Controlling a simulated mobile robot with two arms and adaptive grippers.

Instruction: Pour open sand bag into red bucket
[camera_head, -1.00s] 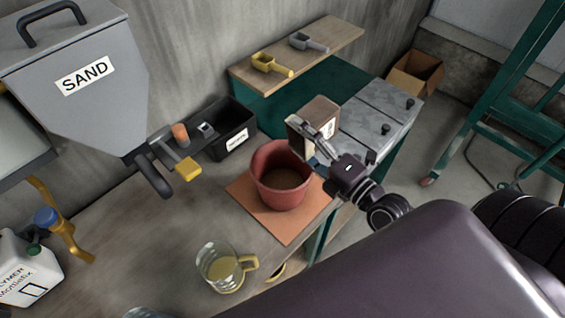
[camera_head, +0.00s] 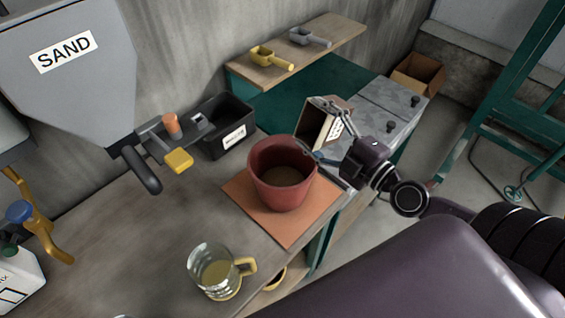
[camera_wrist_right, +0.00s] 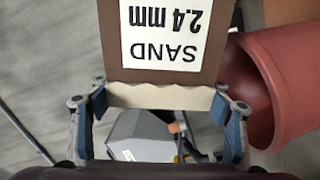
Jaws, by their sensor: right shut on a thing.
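The brown sand bag (camera_head: 336,122), with a pale torn top edge and a white label, is tilted at the right rim of the red bucket (camera_head: 283,190). In the right wrist view, the bag (camera_wrist_right: 112,45) reads "SAND 2.4 mm" upside down. My right gripper (camera_head: 322,130) is shut on it; its two blue-padded fingers hold the sides near the open edge in the right wrist view (camera_wrist_right: 160,95). The bucket stands upright on an orange mat (camera_head: 290,228), with brownish material inside. No falling sand is visible. The bucket (camera_wrist_right: 290,90) also shows right of the bag. My left gripper is not in view.
A glass jug (camera_head: 213,268) stands in front of the mat. A black bin (camera_head: 226,128) and the grey SAND hopper (camera_head: 70,85) are to the left. A grey-topped cabinet (camera_head: 378,125) lies behind my right gripper. Scoops (camera_head: 268,58) rest on a shelf.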

